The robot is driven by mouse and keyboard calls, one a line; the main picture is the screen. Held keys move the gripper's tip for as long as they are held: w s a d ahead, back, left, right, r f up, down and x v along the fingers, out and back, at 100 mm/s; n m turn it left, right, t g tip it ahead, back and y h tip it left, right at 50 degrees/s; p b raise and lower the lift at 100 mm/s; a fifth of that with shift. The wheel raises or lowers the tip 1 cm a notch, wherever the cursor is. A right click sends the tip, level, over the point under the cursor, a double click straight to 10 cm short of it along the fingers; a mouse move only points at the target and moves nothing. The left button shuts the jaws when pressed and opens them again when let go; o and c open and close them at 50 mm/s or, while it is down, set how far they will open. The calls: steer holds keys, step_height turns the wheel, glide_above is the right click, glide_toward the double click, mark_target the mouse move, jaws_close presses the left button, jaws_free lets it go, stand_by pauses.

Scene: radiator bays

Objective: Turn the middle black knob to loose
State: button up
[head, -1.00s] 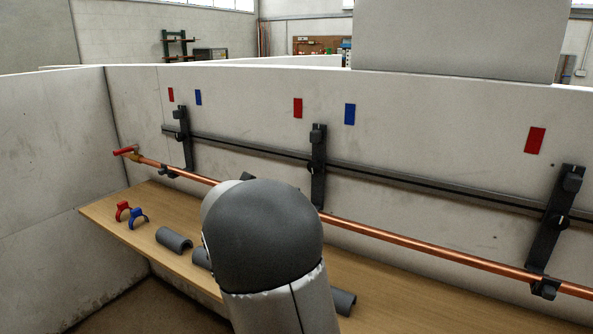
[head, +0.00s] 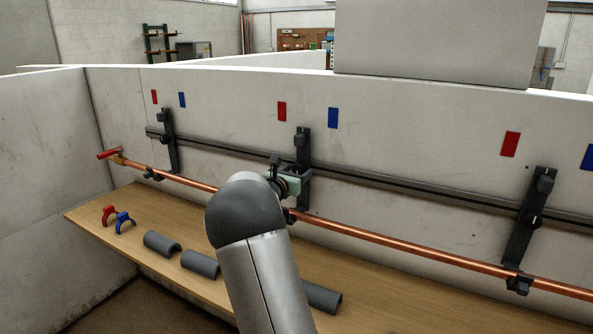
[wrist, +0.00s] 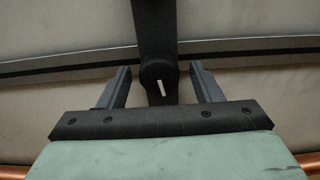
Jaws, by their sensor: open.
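A round black knob (wrist: 156,74) with a white line shows in the wrist view, on a dark upright bracket (wrist: 152,25) where it crosses the rail. The line is nearly upright, its lower end leaning slightly right. My gripper (wrist: 160,68) is open, with one finger on each side of the knob and a visible gap on both sides. How close the fingertips are in depth I cannot tell. In the head view my gripper (head: 291,184) is at the middle bracket (head: 304,150), and my arm and gripper hide its middle knob.
A copper pipe (head: 400,244) runs below the dark rail (head: 400,184). A left bracket (head: 170,145) and a right bracket (head: 522,235) carry similar knobs. Grey pipe shells (head: 161,244), a red clip (head: 109,215) and a blue clip (head: 125,223) lie on the wooden bench (head: 90,212).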

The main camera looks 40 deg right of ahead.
steer(key=c, duration=1)
